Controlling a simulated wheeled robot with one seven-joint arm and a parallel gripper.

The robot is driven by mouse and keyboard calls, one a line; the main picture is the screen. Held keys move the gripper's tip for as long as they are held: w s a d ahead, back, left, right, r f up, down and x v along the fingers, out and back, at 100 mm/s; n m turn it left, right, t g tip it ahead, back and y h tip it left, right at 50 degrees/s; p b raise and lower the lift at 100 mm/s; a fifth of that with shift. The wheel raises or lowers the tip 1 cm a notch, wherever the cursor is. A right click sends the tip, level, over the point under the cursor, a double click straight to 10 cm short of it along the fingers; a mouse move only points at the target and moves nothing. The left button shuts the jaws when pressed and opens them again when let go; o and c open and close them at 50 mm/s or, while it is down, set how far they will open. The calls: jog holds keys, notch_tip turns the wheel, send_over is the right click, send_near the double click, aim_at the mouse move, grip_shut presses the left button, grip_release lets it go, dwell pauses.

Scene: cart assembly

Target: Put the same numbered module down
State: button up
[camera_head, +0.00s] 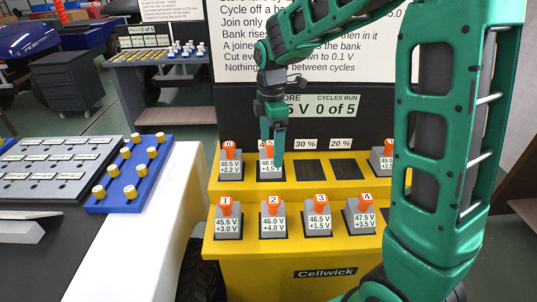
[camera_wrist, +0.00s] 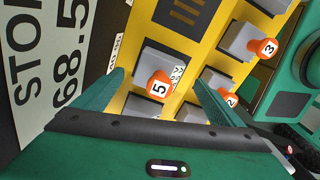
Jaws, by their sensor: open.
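The module with an orange knob marked 5 (camera_wrist: 158,86) sits in the second slot from the left of the upper yellow shelf; it shows partly behind my gripper in the head view (camera_head: 266,169). My gripper (camera_head: 278,150) is open and hangs right over this module. In the wrist view the two green fingers stand apart on either side of the knob, not closed on it. The module looks upright in its slot. Whether a finger touches it cannot be told.
Modules 1 (camera_head: 228,220), 2 (camera_head: 272,221), 3 (camera_head: 319,219) and 4 (camera_head: 362,217) stand on the lower step. Another module (camera_head: 230,164) stands at the upper left. Two dark upper slots (camera_head: 311,170) are empty. A blue tray (camera_head: 130,181) with yellow-topped pegs lies at left.

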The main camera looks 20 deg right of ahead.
notch_tip(320, 180, up, 8)
jog(key=shift+f, duration=0.2)
jog(key=shift+r, duration=0.15)
jog(key=shift+s+d, duration=0.1)
jog(key=shift+d, duration=0.05)
jog(key=s+d+f+m, duration=0.2)
jog(key=s+d+m, duration=0.3)
jog(key=s+m, duration=0.3)
jog(key=s+d+f+m, duration=0.2)
jog(key=s+d+m, duration=0.4)
jog(key=s, duration=0.7)
jog(key=s+d+f+m, duration=0.2)
jog(key=s+d+m, duration=0.3)
jog(key=s+m, duration=0.4)
jog(key=shift+s+d+f+m, duration=0.25)
jog(key=shift+s+d+m, duration=0.15)
jog(key=shift+s, duration=0.25)
